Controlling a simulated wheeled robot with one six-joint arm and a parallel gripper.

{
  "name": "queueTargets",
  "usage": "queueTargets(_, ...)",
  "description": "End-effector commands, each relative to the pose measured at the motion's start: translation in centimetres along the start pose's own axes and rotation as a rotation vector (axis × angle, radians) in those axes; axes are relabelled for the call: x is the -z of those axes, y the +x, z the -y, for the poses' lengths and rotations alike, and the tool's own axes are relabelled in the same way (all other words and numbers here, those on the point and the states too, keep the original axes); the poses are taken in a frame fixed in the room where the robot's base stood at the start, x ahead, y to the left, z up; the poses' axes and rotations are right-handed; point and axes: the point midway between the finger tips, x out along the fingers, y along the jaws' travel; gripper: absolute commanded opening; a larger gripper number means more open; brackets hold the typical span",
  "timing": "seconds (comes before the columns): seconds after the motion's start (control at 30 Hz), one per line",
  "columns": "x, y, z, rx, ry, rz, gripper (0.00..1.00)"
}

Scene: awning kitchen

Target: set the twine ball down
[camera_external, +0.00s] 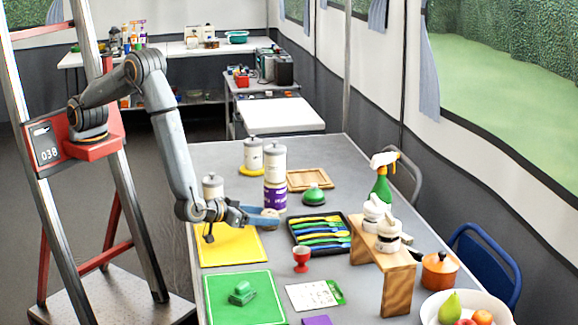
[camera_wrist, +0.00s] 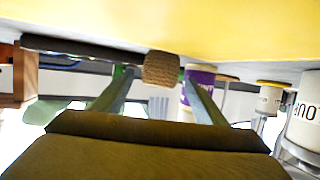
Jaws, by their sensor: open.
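The twine ball (camera_wrist: 162,68) is a small tan, ribbed roll. In the wrist view it sits between the tips of my gripper (camera_wrist: 157,78), at the edge of the yellow mat. In the external view the twine ball (camera_external: 270,212) shows at the end of my gripper (camera_external: 262,216), which reaches low over the table above the far right corner of the yellow mat (camera_external: 222,257). The jaws are open, with a finger on either side of the ball. I cannot tell whether the ball touches a finger.
A black cutlery tray (camera_external: 322,249) lies right of my gripper, with a red egg cup (camera_external: 301,260) in front. A purple-labelled canister (camera_external: 275,196) stands just behind. White canisters (camera_external: 213,187) stand nearby. A green mat (camera_external: 262,308) lies in front of the yellow one.

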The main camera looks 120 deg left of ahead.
Motion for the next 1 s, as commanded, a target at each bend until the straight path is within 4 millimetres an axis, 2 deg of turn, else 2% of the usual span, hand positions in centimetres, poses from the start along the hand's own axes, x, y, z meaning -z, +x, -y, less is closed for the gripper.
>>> queueTargets(0.1,-0.1,1.1,0.0,0.0,0.001,0.001,0.66)
queueTargets(0.3,-0.1,1.1,0.0,-0.001,0.001,0.001,0.66)
queueTargets(0.5,-0.1,1.1,0.0,-0.001,0.001,0.0,0.32)
queueTargets(0.6,0.0,1.1,0.0,-0.002,0.001,0.0,0.18)
queueTargets(0.87,0.1,1.0,-0.1,-0.002,0.001,0.0,0.18)
queueTargets(1.0,0.9,0.7,-0.1,-0.002,-0.001,-0.001,0.18)
